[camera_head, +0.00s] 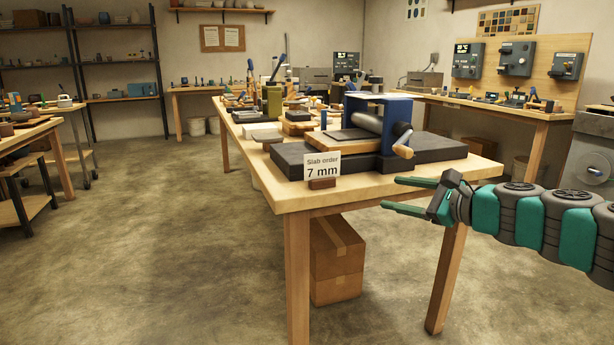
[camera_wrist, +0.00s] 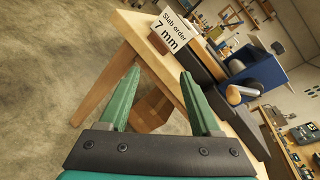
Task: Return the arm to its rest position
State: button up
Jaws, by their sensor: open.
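My gripper (camera_head: 412,195) is at the right in the head view, just in front of the near right part of the wooden table. Its two green fingers are spread and point left, with nothing between them. My arm reaches in from the right edge, roughly level. In the wrist view my gripper (camera_wrist: 160,88) shows its fingers apart and empty, with the table's corner and edge beyond them. That view is tilted.
The wooden table (camera_head: 292,195) carries a "Slab order 7 mm" card (camera_head: 322,166) and a blue slab roller (camera_head: 368,118) with a wooden-handled crank (camera_head: 403,150). A cardboard box (camera_head: 337,260) stands underneath. The floor at left (camera_head: 170,240) is clear.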

jog(key=s+a+f+n+g+h, duration=0.1)
jog(key=s+a+f+n+g, duration=0.3)
jog(key=s+a+f+n, duration=0.4)
jog(key=s+a+f+n+g+h, duration=0.1)
jog(key=s+a+f+n+g, duration=0.5)
jog(key=s, duration=0.5)
jog(key=s+d+f+n+g+h, duration=0.2)
jog(key=s+d+f+n+h, duration=0.1)
jog(key=s, duration=0.7)
jog(key=s+d+f+n+g+h, duration=0.2)
jog(key=s+d+f+h, duration=0.3)
jog(key=s, duration=0.6)
notch_tip(320, 180, down, 3)
jog(key=shift+d+f+n, duration=0.1)
jog(key=shift+d+n, duration=0.8)
jog(key=shift+d, duration=0.25)
jog(key=shift+w, duration=0.1)
